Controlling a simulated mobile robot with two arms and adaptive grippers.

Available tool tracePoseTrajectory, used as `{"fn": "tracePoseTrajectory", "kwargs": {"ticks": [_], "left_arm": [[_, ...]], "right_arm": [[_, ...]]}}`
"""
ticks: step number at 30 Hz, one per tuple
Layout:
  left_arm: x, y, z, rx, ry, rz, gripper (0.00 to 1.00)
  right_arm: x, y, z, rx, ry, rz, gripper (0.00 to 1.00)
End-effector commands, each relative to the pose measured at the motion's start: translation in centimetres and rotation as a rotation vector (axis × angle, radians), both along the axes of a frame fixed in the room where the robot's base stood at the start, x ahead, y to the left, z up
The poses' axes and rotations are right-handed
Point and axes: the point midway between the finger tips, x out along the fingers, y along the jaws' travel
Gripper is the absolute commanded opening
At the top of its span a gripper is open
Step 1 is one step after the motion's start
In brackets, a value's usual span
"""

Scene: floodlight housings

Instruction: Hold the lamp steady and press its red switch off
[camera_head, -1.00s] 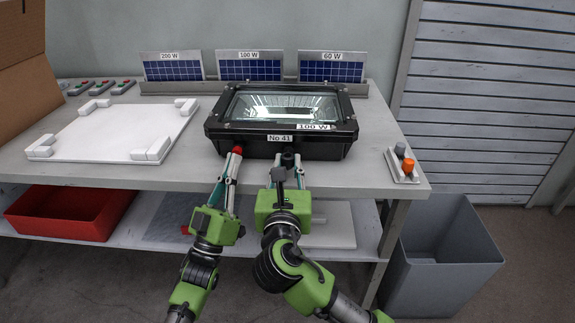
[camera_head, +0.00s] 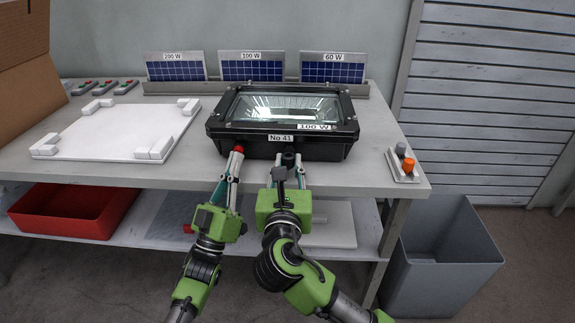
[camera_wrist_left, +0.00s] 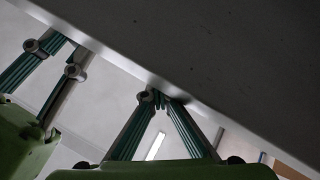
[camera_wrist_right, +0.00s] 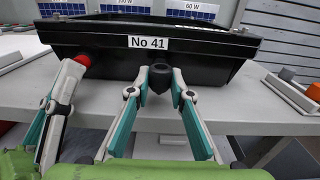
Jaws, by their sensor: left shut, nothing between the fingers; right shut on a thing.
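The lamp (camera_head: 280,130) is a black floodlight housing with a glass front, marked No 41 and 100 W, lying on the table. Its red switch (camera_head: 238,149) sits on the front side, left of the label; it also shows in the right wrist view (camera_wrist_right: 84,60). My left gripper (camera_head: 235,155) is shut and empty, with its tips at the red switch; I cannot tell whether the switch is pushed in. My right gripper (camera_wrist_right: 160,74) is shut on the black knob (camera_wrist_right: 160,80) on the lamp's front side.
A white tray with corner blocks (camera_head: 112,132) lies left on the table. Solar panels (camera_head: 252,66) stand behind the lamp. A small block with grey and orange knobs (camera_head: 404,168) is at the right edge. A red bin (camera_head: 70,212) is below; a grey bin (camera_head: 440,265) stands right.

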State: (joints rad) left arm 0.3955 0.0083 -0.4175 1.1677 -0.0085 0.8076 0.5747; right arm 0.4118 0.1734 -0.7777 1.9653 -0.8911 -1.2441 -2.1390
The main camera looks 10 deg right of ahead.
Motion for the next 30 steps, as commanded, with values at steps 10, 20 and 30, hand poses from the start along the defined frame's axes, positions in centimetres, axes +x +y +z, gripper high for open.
{"fn": "tracePoseTrajectory", "kwargs": {"ticks": [10,20,30], "left_arm": [[0.8,0.2,0.7,-0.005,0.007,0.008,0.0],[0.1,0.4,0.7,-0.008,0.005,0.008,0.0],[-0.4,0.3,0.6,-0.003,0.003,0.006,0.0]], "right_arm": [[0.0,0.0,0.8,0.0,-0.016,0.001,0.0],[0.0,0.0,0.8,0.0,-0.016,0.0,0.0],[0.0,-0.1,0.5,0.0,-0.008,-0.001,0.0]]}}
